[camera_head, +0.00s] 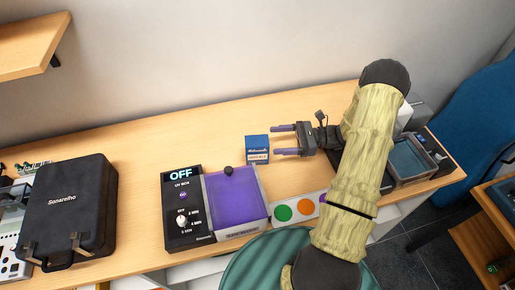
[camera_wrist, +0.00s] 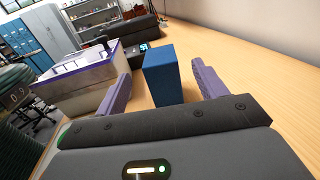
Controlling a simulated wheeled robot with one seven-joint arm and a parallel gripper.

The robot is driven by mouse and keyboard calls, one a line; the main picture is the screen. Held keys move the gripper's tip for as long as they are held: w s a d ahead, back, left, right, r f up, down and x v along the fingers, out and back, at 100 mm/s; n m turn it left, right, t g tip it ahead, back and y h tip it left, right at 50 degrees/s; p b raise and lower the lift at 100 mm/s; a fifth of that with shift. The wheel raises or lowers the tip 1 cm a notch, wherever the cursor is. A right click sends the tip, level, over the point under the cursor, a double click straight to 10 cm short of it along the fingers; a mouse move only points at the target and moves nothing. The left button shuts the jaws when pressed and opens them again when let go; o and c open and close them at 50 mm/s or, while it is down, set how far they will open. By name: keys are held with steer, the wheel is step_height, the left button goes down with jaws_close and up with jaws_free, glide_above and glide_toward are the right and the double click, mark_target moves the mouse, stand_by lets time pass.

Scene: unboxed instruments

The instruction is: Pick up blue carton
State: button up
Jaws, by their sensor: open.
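The blue carton (camera_head: 256,148) is a small upright box with pale print, standing on the wooden table behind the UV box. My gripper (camera_head: 278,139) is to its right, with its two purple fingers pointing left toward it. In the wrist view the blue carton (camera_wrist: 163,75) stands ahead, between the lines of the two spread fingers (camera_wrist: 160,88). My gripper is open and empty. A small gap shows between the fingertips and the carton in the head view.
The purple-lidded UV box (camera_head: 235,200) stands in front of the carton, close by. A black case (camera_head: 68,210) is at the left. A tray of liquid (camera_head: 412,160) is at the right. The table (camera_head: 160,145) left of the carton is clear.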

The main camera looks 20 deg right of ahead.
mark_target(257, 143)
steer(key=shift+a+f, duration=0.35)
steer(key=shift+w+a+p, duration=0.25)
steer(key=shift+a+p, duration=0.15)
steer(key=shift+a, duration=0.55)
steer(key=shift+d+f, duration=0.1)
steer(key=a, duration=0.1)
steer(key=a+p, duration=0.1)
steer(key=a, duration=0.2)
steer(key=shift+w+a+p, duration=0.1)
steer(key=shift+w+p, duration=0.25)
steer(key=shift+w+a, duration=0.15)
steer(key=shift+a, duration=0.3)
